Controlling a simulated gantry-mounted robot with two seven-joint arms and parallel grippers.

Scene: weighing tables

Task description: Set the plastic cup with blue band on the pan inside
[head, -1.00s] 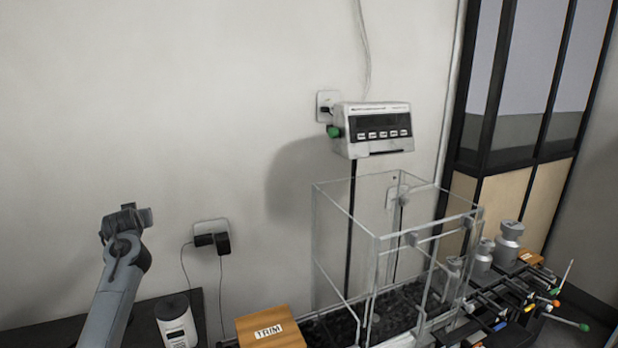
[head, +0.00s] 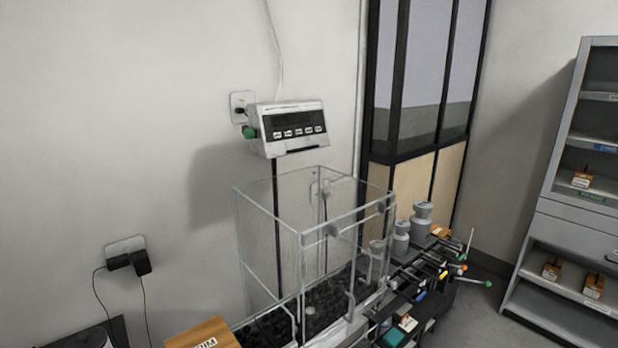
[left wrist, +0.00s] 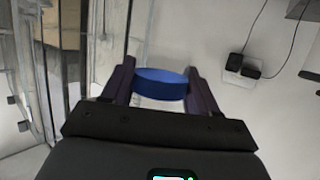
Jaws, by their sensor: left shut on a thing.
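In the left wrist view, my left gripper (left wrist: 160,74) is shut on the plastic cup with blue band (left wrist: 160,86). The blue band shows between the two dark fingers, with a pale, clear part of the cup below it. My left gripper and the cup are not in the head view. My right gripper is in neither view.
A display unit (head: 290,128) stands on a pole behind the case. Grey weights (head: 401,240) and a rack of tools (head: 415,290) are to its right. A wooden box (head: 200,334) is at the front left. Grey shelves (head: 575,210) stand far right.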

